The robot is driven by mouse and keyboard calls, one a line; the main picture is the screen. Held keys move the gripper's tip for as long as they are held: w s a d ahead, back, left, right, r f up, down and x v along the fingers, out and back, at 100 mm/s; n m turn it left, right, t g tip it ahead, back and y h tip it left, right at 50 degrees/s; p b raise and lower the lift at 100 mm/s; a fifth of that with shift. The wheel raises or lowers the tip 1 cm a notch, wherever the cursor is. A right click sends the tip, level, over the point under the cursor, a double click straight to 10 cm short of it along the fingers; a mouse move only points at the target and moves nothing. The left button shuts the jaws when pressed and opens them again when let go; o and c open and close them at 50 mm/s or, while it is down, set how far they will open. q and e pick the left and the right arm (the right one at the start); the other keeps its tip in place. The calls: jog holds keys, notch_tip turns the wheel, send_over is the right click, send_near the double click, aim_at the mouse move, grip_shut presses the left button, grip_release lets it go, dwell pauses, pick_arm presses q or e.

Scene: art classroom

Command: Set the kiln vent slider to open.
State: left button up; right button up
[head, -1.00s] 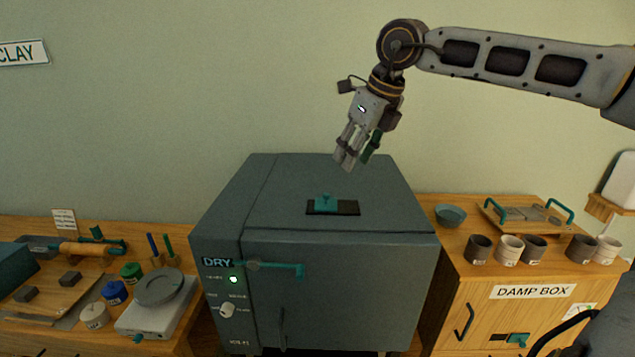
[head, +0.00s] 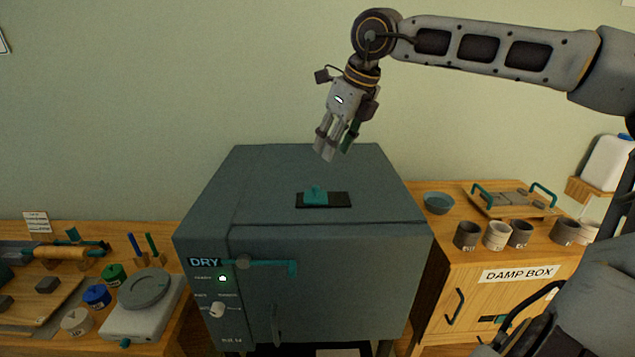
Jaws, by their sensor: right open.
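The kiln (head: 300,236) is a dark grey box in the middle of the head view, with a door, a lit panel and a "DRY" label on its front. The vent slider (head: 316,196) is a teal knob on a black track (head: 340,200) on the kiln's top. It sits toward the left part of the track, and bare track shows to its right. My right gripper (head: 333,152) is open and empty, fingers pointing down, above the back of the kiln top and apart from the slider. My left gripper is not in view.
A bench on the left holds jars, a scale (head: 147,290) and clay tools. On the right, the damp box cabinet (head: 490,290) carries a bowl (head: 438,202), several cups and a tray (head: 512,203). The kiln top around the slider is clear.

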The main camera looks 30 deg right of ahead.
send_near(316, 187)
jog(key=f, duration=0.1)
jog(key=shift+w+p+x, duration=0.2)
jog(key=shift+p+x, duration=0.75)
jog(key=shift+x, duration=2.8)
jog(key=shift+r, duration=0.1)
jog(key=shift+c, duration=0.5)
grip_shut()
